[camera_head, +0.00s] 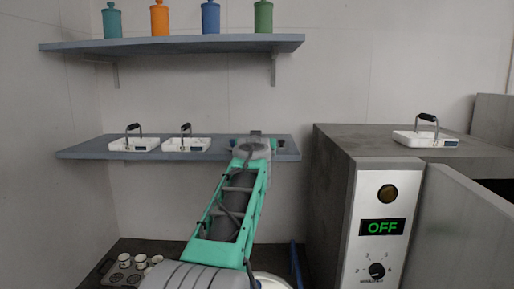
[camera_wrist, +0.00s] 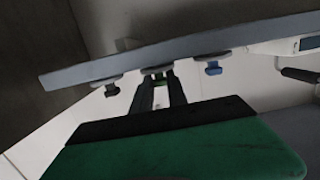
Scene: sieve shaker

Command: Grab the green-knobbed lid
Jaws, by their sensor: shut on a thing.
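In the wrist view, where the scene appears upside down, the green-knobbed lid (camera_wrist: 158,69) sits at the grey shelf (camera_wrist: 90,70). My gripper (camera_wrist: 161,80) is shut on its green knob; the fingers and the tilt of the view hide most of the knob. The lid appears still against the shelf, though I cannot tell if it is slightly raised. A dark-knobbed lid (camera_wrist: 112,90) and a blue-knobbed lid (camera_wrist: 213,69) stand on either side of it. In the head view my arm hides the green-knobbed lid and most of the gripper.
Two white trays with handles stand on the lower shelf (camera_head: 85,154), left of my arm. A third tray (camera_head: 425,140) is on the grey machine (camera_head: 335,170), whose display reads OFF. The upper shelf (camera_head: 170,45) holds several coloured jars. Small cups (camera_head: 141,261) stand lower left.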

